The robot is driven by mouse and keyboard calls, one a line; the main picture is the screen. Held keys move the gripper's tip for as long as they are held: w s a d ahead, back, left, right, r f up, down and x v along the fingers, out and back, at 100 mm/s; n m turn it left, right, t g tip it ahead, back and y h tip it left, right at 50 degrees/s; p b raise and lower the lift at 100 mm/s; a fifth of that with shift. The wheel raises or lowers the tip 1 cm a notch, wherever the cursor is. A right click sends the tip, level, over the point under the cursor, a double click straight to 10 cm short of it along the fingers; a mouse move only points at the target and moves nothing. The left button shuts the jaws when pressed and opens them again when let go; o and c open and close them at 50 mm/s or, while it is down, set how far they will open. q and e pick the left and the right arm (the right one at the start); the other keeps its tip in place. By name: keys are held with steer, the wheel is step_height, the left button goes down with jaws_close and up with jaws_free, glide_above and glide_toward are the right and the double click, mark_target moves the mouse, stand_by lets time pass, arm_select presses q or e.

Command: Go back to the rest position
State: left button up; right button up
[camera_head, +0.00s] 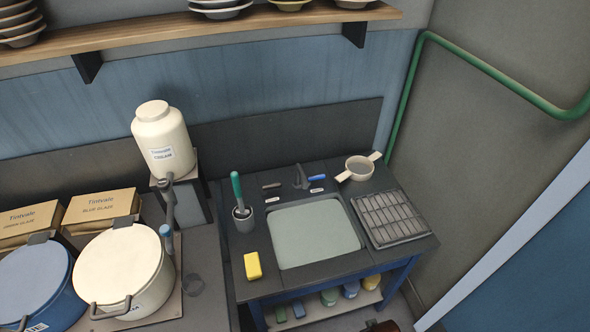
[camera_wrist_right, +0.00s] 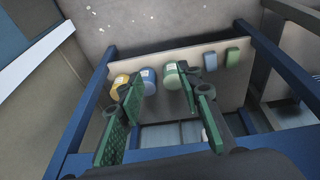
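My right gripper (camera_wrist_right: 158,92) shows in the right wrist view. Its two green fingers stand apart with nothing held between them. Beyond the fingers is the lower shelf (camera_wrist_right: 222,92) of the blue-framed sink table, with several jars and small blocks on it. The fingers overlap some jars in the picture; I see no clear contact. In the head view neither gripper shows. A small dark shape sits at the bottom edge there, too cut off to identify. The dark slatted rack (camera_head: 390,217) on the sink table is empty.
The sink table holds a basin (camera_head: 313,234), a yellow sponge (camera_head: 253,266), a brush cup (camera_head: 243,219) and a two-handled sieve (camera_head: 360,168). Glaze buckets (camera_head: 118,268) stand at left. A plate shelf (camera_head: 200,32) is above. A green pipe (camera_head: 404,110) runs along the right wall.

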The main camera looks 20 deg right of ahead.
steer(key=s+a+f+g+b, duration=0.1)
steer(key=s+f, duration=0.6)
steer(key=f, duration=0.6)
steer(key=s+f+g, duration=0.1)
steer(key=s+f, duration=0.5)
steer(key=f, duration=0.7)
steer(key=s+f+n, duration=0.1)
steer(key=s+f, duration=0.4)
steer(key=s, duration=0.4)
steer(key=shift+f, duration=0.2)
steer(key=shift+w+d, duration=0.1)
